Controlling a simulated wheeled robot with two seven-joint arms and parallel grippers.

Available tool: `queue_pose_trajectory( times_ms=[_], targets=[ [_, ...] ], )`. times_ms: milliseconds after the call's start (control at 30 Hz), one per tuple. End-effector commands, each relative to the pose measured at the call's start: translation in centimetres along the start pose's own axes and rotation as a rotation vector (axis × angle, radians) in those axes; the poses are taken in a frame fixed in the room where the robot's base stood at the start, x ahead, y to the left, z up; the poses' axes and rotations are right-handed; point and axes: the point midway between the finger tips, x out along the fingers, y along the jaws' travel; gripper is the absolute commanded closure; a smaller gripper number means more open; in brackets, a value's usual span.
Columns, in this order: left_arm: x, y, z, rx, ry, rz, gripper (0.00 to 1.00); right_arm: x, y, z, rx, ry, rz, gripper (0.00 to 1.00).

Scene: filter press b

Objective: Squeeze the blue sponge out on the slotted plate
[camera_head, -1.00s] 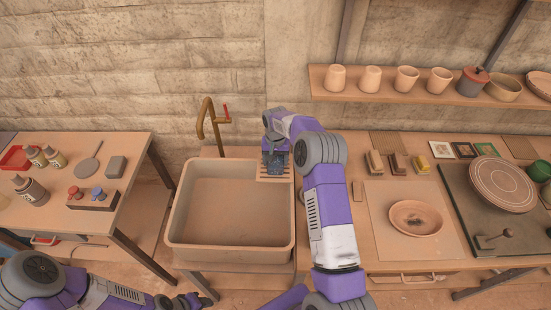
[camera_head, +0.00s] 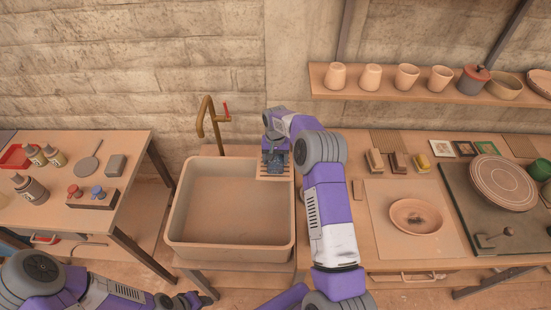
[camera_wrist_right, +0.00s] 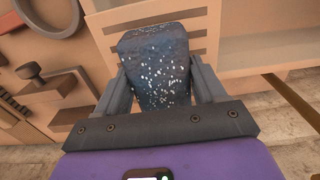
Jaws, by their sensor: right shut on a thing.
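The blue sponge (camera_wrist_right: 156,68) is dark blue with white specks and sits between the two fingers of my right gripper (camera_wrist_right: 160,85). The gripper is shut on it. The slotted plate (camera_head: 262,178) lies at the back right corner of the sink, and its slots (camera_wrist_right: 203,28) also show behind the sponge in the wrist view. In the head view my right gripper (camera_head: 276,164) is over this plate and hides most of the sponge. I cannot tell whether the sponge touches the plate. My left gripper (camera_head: 200,300) is low at the bottom edge, its jaws unclear.
The sink basin (camera_head: 230,254) is empty below the brass tap (camera_head: 203,118). A table with bottles (camera_head: 35,190) stands at left. The right bench holds small blocks (camera_head: 398,163), a clay bowl (camera_head: 416,215) and a round board (camera_head: 502,182). A shelf of cups (camera_head: 407,77) hangs above.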

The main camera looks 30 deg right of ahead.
Motion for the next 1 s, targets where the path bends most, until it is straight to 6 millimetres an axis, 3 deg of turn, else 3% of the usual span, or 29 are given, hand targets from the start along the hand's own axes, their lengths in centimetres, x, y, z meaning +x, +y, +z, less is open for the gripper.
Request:
queue_pose_trajectory(
  times_ms=[1000],
  targets=[
    [0.45, -0.17, -0.02, 0.0, 0.0, 0.0, 0.57, 0.81, 0.02, 0.08, 0.0, -0.003, 0.001, 0.55]
  ],
)
